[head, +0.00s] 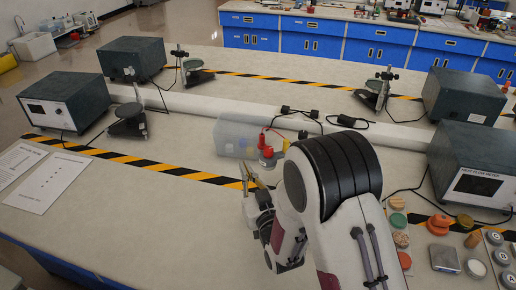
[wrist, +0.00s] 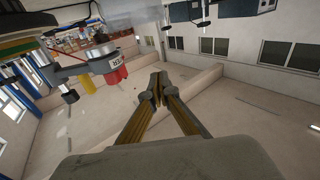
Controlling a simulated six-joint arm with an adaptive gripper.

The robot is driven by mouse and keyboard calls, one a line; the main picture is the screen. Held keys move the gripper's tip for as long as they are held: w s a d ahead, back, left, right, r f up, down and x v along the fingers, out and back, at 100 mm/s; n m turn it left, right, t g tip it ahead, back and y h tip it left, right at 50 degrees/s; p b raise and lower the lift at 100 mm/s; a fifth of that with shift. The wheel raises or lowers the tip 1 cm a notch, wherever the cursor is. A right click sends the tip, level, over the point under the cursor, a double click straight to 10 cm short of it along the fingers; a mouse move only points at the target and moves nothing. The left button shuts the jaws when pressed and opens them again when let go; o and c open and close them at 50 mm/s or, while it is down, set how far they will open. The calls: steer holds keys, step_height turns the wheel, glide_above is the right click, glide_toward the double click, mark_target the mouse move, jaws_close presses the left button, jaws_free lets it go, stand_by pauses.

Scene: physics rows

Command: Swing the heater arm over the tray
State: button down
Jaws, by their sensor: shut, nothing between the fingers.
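A small device with red and yellow terminals and a metal base, seemingly the heater arm's head (head: 267,155), stands at the table's centre, partly hidden by my arm. In the wrist view, the heater arm (wrist: 70,70) is at the upper left, with red and yellow terminals hanging in that tilted picture. A clear box-like thing (head: 232,138), possibly the tray, is just left of the device; I cannot tell for sure. My gripper (head: 247,178) is in front of the device, below the clear box in the picture. In the wrist view its fingertips (wrist: 157,88) meet, empty, apart from the device.
A heat flow meter (head: 478,180) stands at right, with another dark box behind it. Two more meters (head: 65,102) stand at left. Small sample discs (head: 400,220) lie at the right front. Black cables cross the table.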

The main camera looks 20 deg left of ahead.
steer(key=w+a+r+n+t+h, duration=0.1)
steer(key=a+r+t+h, duration=0.2)
steer(key=a+t+h, duration=0.35)
steer(key=shift+s+d+f+n+g+h, duration=0.15)
steer(key=shift+d+f+n+g+h, duration=0.55)
steer(key=shift+h, duration=1.2)
steer(key=shift+s+d+f+n+g+h, duration=0.1)
steer(key=shift+d+n+g+h, duration=0.25)
steer(key=shift+n+g+h, duration=1.1)
steer(key=shift+s+d+f+n+g+h, duration=0.15)
steer(key=shift+d+f+n+g+h, duration=0.3)
steer(key=shift+h, duration=1.85)
steer(key=shift+d+r, duration=0.1)
steer(key=shift+w, duration=0.1)
steer(key=x, duration=1)
